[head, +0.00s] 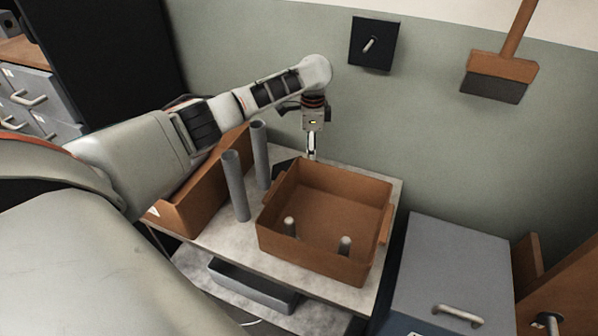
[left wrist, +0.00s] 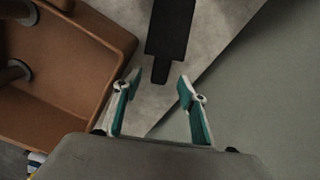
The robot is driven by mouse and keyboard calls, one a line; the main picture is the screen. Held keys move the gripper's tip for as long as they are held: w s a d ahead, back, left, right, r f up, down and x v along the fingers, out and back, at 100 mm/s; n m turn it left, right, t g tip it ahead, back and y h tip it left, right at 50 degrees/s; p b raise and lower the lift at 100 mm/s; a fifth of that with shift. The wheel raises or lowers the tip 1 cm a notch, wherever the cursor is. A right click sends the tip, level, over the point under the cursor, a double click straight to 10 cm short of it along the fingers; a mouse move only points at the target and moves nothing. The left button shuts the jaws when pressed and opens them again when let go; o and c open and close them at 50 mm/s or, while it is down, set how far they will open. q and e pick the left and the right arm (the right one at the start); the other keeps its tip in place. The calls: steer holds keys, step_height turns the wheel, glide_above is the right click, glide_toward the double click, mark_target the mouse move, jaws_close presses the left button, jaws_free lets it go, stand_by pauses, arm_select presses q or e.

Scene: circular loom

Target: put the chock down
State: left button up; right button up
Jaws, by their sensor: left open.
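A dark, flat piece with a narrow tongue, which looks like the chock (left wrist: 170,35), lies on the grey tabletop (left wrist: 222,40) in the left wrist view. In the head view a dark shape (head: 287,166) behind the brown box is probably the same piece, partly hidden. My left gripper (head: 311,155) points down just behind the box's far wall. My right gripper is in neither view.
The open brown box (head: 330,205) holds two short grey pegs. Two tall grey posts (head: 235,186) stand left of it, beside another brown box (head: 200,205). A grey cabinet (head: 450,265) stands right. The wall is close behind the table.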

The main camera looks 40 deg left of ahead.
arm_select(q)
steer(key=shift+s+d+f, duration=0.1)
steer(key=shift+f, duration=0.75)
steer(key=f+b, duration=0.2)
steer(key=f, duration=0.1)
steer(key=f+b, duration=0.1)
steer(key=f, duration=0.1)
steer(key=shift+a+f, duration=0.2)
steer(key=shift+a, duration=0.1)
steer(key=shift+r, duration=0.3)
jaws_close()
